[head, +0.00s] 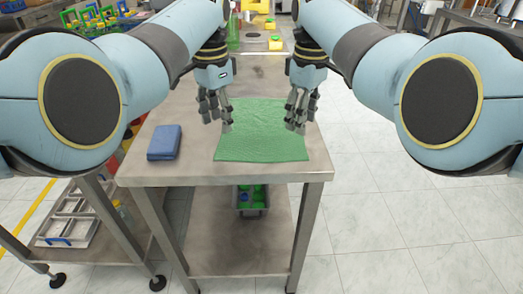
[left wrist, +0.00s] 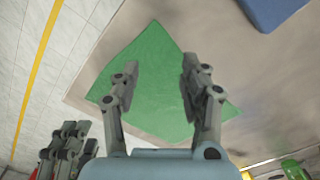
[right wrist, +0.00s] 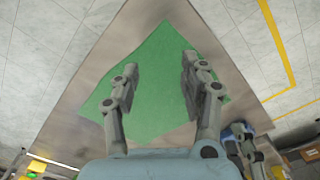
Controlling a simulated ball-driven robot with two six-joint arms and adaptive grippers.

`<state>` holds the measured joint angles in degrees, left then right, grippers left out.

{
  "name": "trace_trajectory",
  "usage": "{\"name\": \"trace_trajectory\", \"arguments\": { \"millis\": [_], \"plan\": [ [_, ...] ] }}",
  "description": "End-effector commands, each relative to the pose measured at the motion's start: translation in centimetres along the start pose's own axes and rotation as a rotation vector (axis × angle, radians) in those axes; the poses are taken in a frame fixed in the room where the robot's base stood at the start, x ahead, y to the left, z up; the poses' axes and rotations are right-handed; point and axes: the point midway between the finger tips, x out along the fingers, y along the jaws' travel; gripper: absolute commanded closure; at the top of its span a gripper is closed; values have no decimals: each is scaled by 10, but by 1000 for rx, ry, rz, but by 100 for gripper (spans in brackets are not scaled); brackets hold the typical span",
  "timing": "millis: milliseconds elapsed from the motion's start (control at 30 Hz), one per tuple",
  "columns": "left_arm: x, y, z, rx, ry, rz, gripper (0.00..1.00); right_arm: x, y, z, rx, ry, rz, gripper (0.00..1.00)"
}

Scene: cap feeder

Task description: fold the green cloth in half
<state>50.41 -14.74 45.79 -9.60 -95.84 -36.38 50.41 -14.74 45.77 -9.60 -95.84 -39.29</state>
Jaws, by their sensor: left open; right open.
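The green cloth (head: 262,140) lies spread flat near the front right of the metal table (head: 190,180). It also shows in the left wrist view (left wrist: 155,75) and in the right wrist view (right wrist: 155,75). My left gripper (head: 224,124) is open and empty above the cloth's left side. My right gripper (head: 298,124) is open and empty above its right side. In both wrist views the cloth shows between the spread fingers. Parts of the cloth are hidden behind the grippers in the head view.
A folded blue cloth (head: 164,142) lies on the table left of the green cloth. A green bottle (head: 233,32) and a yellow tray (head: 262,44) are further back. A crate (head: 250,203) sits on the lower shelf. The table's front edge is close to the green cloth.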

Motion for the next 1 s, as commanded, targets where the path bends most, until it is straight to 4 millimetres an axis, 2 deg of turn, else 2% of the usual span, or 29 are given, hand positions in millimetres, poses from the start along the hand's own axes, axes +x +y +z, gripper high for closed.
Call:
{"name": "trace_trajectory", "arguments": {
  "millis": [300, 500, 1000],
  "plan": [
    [52, 0, 2, -1, -5, 2, 56, 53, -1, 2, 0, -5, -3, 56],
    [69, 0, 1, 0, -3, 2, 56, 69, 0, 1, 0, -3, -2, 56],
    [77, 0, 1, -1, -1, 1, 56, 77, 0, 1, 1, -1, -1, 56]
  ]
}}
